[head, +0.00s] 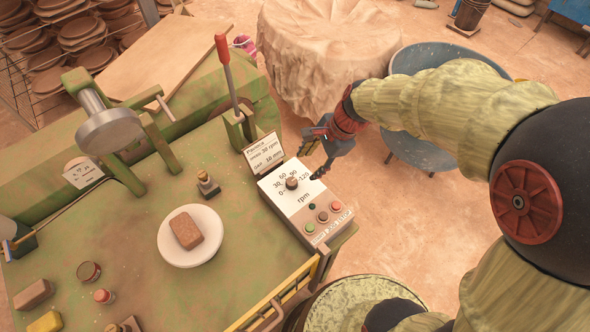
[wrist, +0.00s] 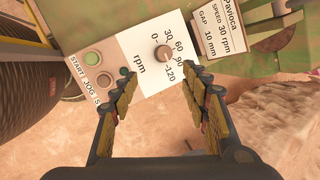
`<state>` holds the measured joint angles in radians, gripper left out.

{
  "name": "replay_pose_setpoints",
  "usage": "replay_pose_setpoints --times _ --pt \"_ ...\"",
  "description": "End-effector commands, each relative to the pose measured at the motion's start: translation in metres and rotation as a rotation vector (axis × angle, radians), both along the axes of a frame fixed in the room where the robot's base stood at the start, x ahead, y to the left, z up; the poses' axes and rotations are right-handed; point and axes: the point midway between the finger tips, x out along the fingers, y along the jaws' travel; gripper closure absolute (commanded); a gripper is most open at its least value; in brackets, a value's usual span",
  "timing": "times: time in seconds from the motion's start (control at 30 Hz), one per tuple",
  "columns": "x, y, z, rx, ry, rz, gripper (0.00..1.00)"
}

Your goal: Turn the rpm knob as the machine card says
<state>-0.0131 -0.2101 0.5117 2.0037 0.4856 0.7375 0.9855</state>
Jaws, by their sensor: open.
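The rpm knob (head: 292,183) is a small dark brown knob on the white dial plate of a control box. In the wrist view the knob (wrist: 162,53) is ringed by 0, 30, 60, 90 and 120; I cannot tell surely where it points. The machine card (head: 262,152) stands behind the box; in the wrist view the card (wrist: 221,28) reads Pavioca, speed 30 rpm, gap 10 mm. My gripper (head: 311,160) is open and empty beside the box, on its right. In the wrist view my gripper (wrist: 160,72) has its fingers apart, with the knob ahead between them, untouched.
Several round buttons (head: 322,216) sit on the box below the dial. A red-handled lever (head: 226,70) stands behind the card. A white plate (head: 162,244) with a brown block (head: 186,231) lies on the green table.

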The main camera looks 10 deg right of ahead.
Motion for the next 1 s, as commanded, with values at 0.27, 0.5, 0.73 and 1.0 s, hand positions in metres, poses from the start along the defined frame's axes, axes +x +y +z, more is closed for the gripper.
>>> replay_pose_setpoints --times 0.27,0.5,0.73,1.0 --pt "0.025 0.017 -0.06 0.101 0.211 -0.364 0.54" --pt "0.028 0.023 -0.078 0.11 0.229 -0.401 0.54" --pt "0.029 0.035 -0.108 0.109 0.23 -0.399 0.54" --pt "0.032 0.047 -0.137 0.108 0.227 -0.396 0.54"
